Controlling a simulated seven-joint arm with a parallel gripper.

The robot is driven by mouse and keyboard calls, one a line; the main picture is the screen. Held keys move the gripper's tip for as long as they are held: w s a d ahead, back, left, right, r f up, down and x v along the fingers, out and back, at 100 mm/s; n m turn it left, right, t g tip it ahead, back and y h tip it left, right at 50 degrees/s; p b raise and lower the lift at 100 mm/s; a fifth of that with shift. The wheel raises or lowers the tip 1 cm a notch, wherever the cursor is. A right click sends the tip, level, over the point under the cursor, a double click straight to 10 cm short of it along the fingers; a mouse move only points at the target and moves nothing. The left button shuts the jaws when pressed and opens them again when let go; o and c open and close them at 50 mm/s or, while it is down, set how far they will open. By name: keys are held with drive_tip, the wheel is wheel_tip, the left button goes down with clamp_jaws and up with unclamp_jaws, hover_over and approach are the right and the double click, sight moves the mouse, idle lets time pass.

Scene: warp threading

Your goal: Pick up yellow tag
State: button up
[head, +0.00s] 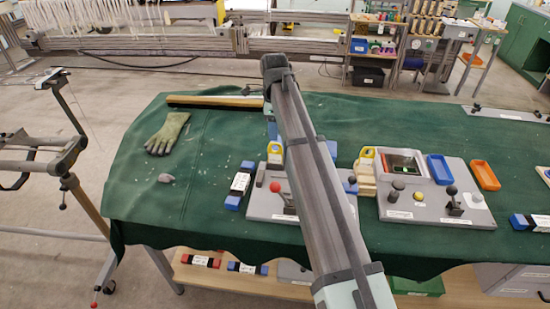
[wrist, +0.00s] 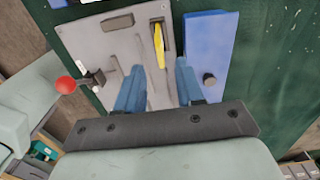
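In the wrist view, a thin yellow piece (wrist: 159,42), which looks like the yellow tag, stands at a dark slot on a grey panel (wrist: 105,42). My gripper (wrist: 159,68) has two blue fingers spread apart, with nothing held between them. The yellow piece lies just beyond the fingertips, in line with the gap, a little nearer the right finger. I cannot tell how high the fingers are above the panel. In the head view my arm crosses the middle of the table and hides the gripper, and I cannot make out the tag there.
A red ball lever (wrist: 66,85) stands left of the fingers, and a blue plate (wrist: 210,45) with a dark knob (wrist: 209,79) lies right.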

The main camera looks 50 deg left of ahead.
sight(275, 152)
wheel_tip(275, 152, down, 10)
drive_tip(key=shift+d+r, duration=0.1)
idle(0.5)
drive_tip(key=shift+c, duration=0.5)
clamp_jaws()
